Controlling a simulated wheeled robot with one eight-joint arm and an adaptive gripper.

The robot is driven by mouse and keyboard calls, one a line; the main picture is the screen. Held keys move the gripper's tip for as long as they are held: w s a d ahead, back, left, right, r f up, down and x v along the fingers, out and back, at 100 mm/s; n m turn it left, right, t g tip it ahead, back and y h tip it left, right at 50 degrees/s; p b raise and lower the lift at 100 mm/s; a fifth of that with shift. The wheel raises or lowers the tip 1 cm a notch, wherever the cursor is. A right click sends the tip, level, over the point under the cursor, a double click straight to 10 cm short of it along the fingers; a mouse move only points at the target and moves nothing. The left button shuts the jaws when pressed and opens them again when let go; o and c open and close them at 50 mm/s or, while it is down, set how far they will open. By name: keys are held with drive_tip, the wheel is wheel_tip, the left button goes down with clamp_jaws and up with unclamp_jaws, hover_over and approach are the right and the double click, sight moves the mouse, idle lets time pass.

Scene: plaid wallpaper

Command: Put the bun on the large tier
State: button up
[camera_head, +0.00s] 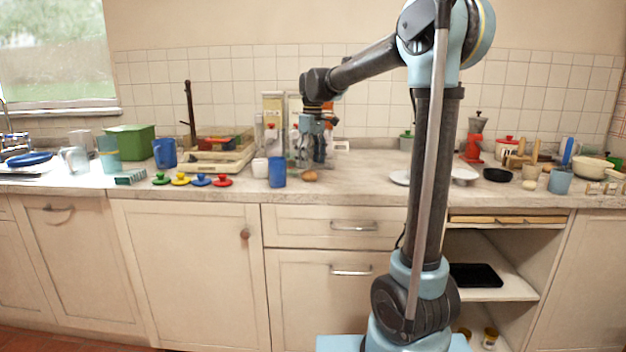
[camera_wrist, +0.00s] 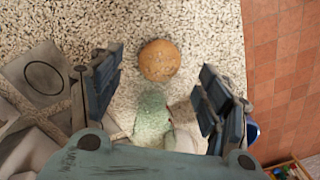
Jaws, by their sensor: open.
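The bun (camera_head: 310,175) is a small round brown thing on the counter near its front edge, right of a blue cup. In the wrist view the bun (camera_wrist: 159,60) lies on the speckled counter, ahead of and between the spread fingers, apart from both. My gripper (camera_head: 316,162) is open and empty, pointing down just above and behind the bun; its fingers (camera_wrist: 161,66) also show in the wrist view. A white plate-like surface (camera_head: 399,178) shows left of my arm column, and another (camera_head: 464,175) right of it. I cannot tell which is the large tier; my arm hides the middle.
The blue cup (camera_head: 277,171) and a white cup (camera_head: 259,167) stand close left of the bun. Cartons (camera_head: 273,105) stand behind my gripper. Several coloured knobbed lids (camera_head: 201,180) lie further left. The counter between bun and left white plate is mostly clear.

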drive_tip(key=shift+a+f, duration=0.15)
drive_tip(key=shift+f, duration=1.05)
drive_tip(key=shift+a+f, duration=0.1)
drive_tip(key=shift+f, duration=1.05)
drive_tip(key=shift+c, duration=0.4)
drive_tip(key=c, duration=1.2)
wheel_tip(320, 180, up, 10)
drive_tip(key=shift+r, duration=0.1)
